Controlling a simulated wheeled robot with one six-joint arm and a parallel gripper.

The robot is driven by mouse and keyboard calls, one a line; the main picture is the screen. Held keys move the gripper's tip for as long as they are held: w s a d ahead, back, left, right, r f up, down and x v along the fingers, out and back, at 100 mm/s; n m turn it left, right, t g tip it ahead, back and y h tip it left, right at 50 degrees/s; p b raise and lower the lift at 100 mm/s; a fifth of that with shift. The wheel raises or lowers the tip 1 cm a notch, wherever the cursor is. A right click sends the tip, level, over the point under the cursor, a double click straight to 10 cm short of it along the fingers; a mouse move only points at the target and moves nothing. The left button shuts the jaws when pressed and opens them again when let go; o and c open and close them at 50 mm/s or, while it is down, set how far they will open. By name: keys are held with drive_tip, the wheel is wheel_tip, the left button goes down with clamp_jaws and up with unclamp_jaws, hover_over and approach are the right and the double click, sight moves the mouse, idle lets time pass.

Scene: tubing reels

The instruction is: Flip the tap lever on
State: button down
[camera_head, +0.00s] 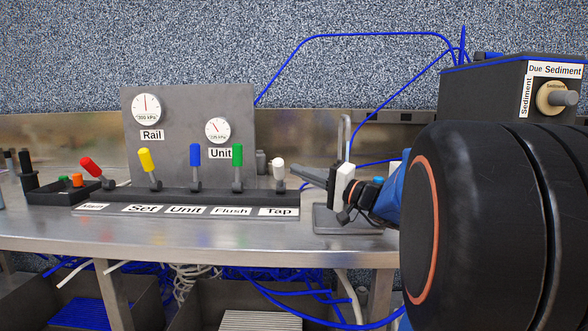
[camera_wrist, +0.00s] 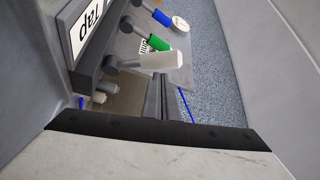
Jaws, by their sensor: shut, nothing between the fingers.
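The tap lever (camera_head: 279,170) has a white handle and is the rightmost lever on the dark bar, above the "Tap" label (camera_head: 279,212). Its handle looks short and close to upright in the head view. In the wrist view the white handle (camera_wrist: 160,61) lies across the upper middle, just beyond my fingertips. My gripper (camera_head: 298,172) is shut and empty, just right of the white handle, its fingers pointing left. The closed fingers also show in the wrist view (camera_wrist: 163,96). I cannot tell whether they touch the handle.
Green (camera_head: 237,154), blue (camera_head: 195,155), yellow (camera_head: 147,160) and red (camera_head: 91,167) levers stand left on the same bar. A gauge panel (camera_head: 185,125) stands behind. A dark box (camera_head: 485,85) labelled "Due Sediment" is at right. Blue tubing (camera_head: 375,36) loops above.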

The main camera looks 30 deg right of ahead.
drive_tip(key=v, duration=0.8)
drive_tip(key=shift+s+d, duration=0.15)
drive_tip(key=shift+d, duration=0.1)
idle(0.4)
